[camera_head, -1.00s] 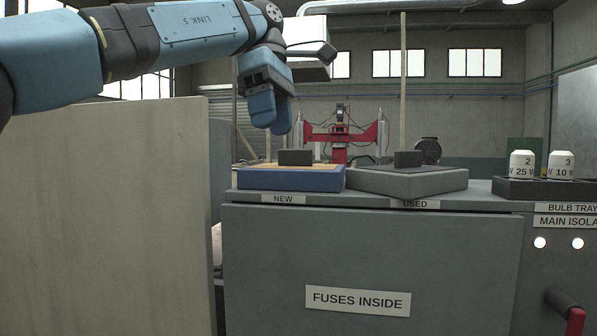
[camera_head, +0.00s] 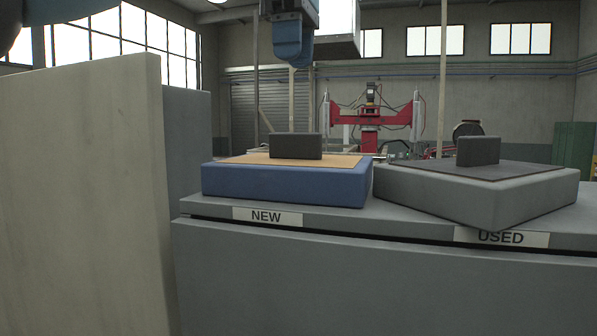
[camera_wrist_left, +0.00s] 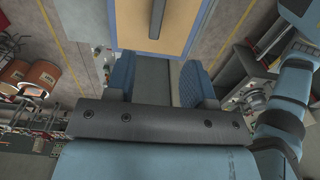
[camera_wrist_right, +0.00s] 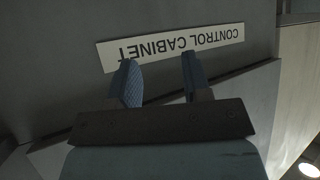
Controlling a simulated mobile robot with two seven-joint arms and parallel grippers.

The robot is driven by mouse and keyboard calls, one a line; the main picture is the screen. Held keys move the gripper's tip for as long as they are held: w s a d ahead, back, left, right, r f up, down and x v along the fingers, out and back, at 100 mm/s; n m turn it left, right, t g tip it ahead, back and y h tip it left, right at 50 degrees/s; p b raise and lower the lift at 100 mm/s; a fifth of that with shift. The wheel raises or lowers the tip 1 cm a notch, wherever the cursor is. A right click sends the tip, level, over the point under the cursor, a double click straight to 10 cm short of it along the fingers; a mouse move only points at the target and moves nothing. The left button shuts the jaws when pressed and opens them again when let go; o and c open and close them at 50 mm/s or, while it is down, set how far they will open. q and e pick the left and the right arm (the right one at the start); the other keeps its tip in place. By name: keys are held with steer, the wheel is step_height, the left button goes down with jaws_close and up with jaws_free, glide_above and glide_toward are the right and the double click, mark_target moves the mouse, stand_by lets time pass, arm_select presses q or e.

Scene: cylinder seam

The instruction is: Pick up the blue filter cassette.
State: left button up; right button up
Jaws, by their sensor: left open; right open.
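The blue filter cassette (camera_head: 285,189) is a flat blue block with a tan top and an upright dark grip bar (camera_head: 296,146). It rests on the cabinet top behind the NEW label. The left wrist view shows its tan top (camera_wrist_left: 176,36) and dark bar (camera_wrist_left: 157,18) ahead of the fingers. My left gripper (camera_head: 293,50) hangs above the cassette, apart from it; its fingers (camera_wrist_left: 158,82) are open and empty. My right gripper (camera_wrist_right: 160,82) is open and empty, facing a CONTROL CABINET label; it is out of the head view.
A grey cassette (camera_head: 530,192) with a dark top and bar sits turned at the right, behind the USED label (camera_head: 500,238). A pale panel (camera_head: 85,200) stands at the left. The CONTROL CABINET label (camera_wrist_right: 172,47) is on a grey surface close to my right fingers.

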arm_select(q)
glide_above(295, 134)
steer(key=w, duration=0.1)
step_height(295, 134, down, 7)
steer(key=shift+a+r, duration=0.1)
steer(key=shift+r, duration=0.05)
steer(key=shift+s+f+b, duration=0.1)
steer(key=shift+f+b, duration=0.2)
steer(key=shift+f, duration=0.05)
steer(key=f, duration=0.4)
steer(key=shift+w+f+p, duration=0.2)
steer(key=shift+p, duration=0.15)
steer(key=shift+f, duration=0.3)
steer(key=shift+s, duration=0.2)
steer(key=shift+c, duration=0.7)
steer(key=shift+w, duration=0.1)
jaws_close()
